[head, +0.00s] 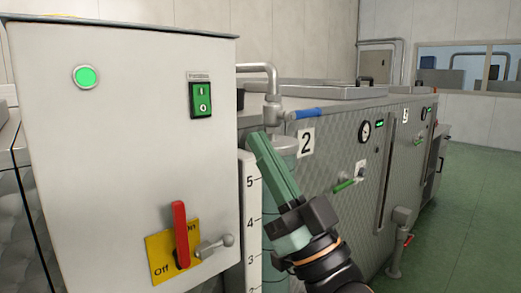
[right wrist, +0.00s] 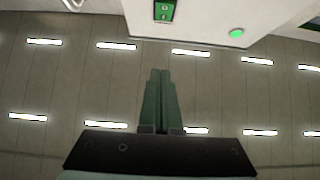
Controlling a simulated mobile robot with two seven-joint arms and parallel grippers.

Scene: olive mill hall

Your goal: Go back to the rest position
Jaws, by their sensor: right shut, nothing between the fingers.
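My right gripper (head: 262,150) comes in from the lower right in the head view and points up and to the left. It is just right of the control box (head: 120,130), in front of the machine marked 2. In the right wrist view the right gripper (right wrist: 160,75) has its two green fingers together with nothing between them. It points up toward the ceiling lights there, with the box's underside edge near the top. My left gripper is in neither view.
The box carries a lit green lamp (head: 85,77), a green rocker switch (head: 200,99) and a red lever (head: 181,235) on a yellow Off/On plate. A numbered scale (head: 251,220), a blue-handled valve (head: 305,113) and pipes stand close by. Green floor (head: 475,210) is clear at right.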

